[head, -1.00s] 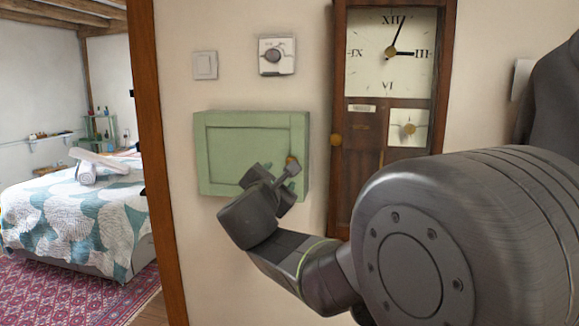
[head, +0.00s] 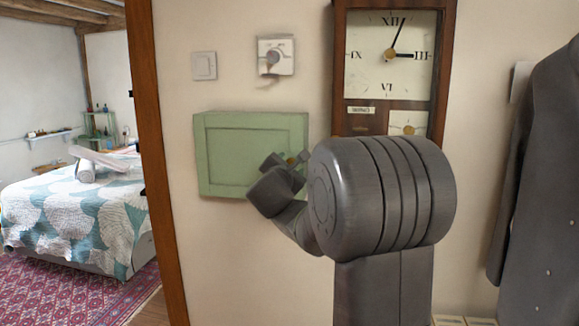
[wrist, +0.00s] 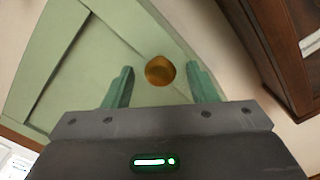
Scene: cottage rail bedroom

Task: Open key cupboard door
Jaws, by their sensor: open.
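The key cupboard (head: 235,155) is a pale green box on the wall with a framed panel door, which looks shut. Its round brass knob (wrist: 160,70) sits near the door's right edge. I cannot tell whether the fingers touch the knob or the door.
A wooden wall clock (head: 390,55) hangs to the right, close to the cupboard. A light switch (head: 204,66) and a dial thermostat (head: 276,55) are above it. A wooden post (head: 158,160) stands to the left, and a dark coat (head: 540,180) hangs at far right.

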